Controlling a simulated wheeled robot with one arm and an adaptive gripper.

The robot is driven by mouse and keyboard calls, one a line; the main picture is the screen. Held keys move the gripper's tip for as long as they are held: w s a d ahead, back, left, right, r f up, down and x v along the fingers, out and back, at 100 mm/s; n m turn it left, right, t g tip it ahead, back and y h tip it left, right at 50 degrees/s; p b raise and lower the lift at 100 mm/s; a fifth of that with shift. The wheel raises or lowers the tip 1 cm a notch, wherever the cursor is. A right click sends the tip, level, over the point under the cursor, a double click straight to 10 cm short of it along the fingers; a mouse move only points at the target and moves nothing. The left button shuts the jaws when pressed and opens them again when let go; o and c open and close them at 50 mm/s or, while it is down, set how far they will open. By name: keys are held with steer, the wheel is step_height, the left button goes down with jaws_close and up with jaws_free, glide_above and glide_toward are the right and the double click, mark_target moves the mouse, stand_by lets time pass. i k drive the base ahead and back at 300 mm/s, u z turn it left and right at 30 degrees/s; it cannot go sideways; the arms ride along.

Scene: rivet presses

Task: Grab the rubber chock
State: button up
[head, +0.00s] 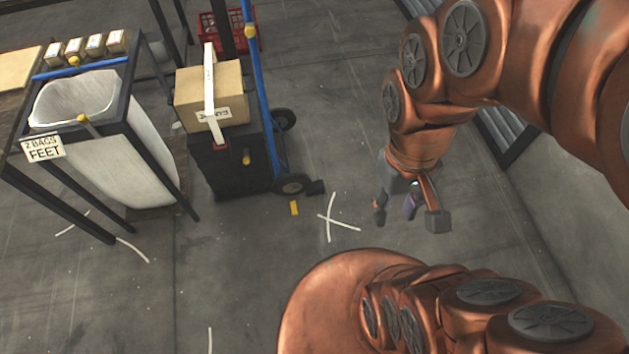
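A small black wedge, which looks like the rubber chock (316,187), lies on the floor against the right wheel (292,184) of a blue hand truck (262,95). My gripper (408,217) hangs from my copper arm to the right of the chock, pointing down. Its fingers are spread apart and clear of the chock. A small purplish part (411,206) shows between the fingers; I cannot tell what it is.
The hand truck carries a dark case (230,160) with a cardboard box (209,95) strapped on top. A bag stand (103,140) is at the left. White cross marks (331,222) and a yellow patch (294,208) are on the clear floor nearby.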

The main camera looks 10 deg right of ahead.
mark_target(317, 187)
steer(key=k, duration=0.3)
steer(key=z, duration=0.2)
steer(key=i, duration=0.85)
steer(key=u, duration=0.7)
steer(key=i, duration=0.3)
steer(key=u, duration=0.25)
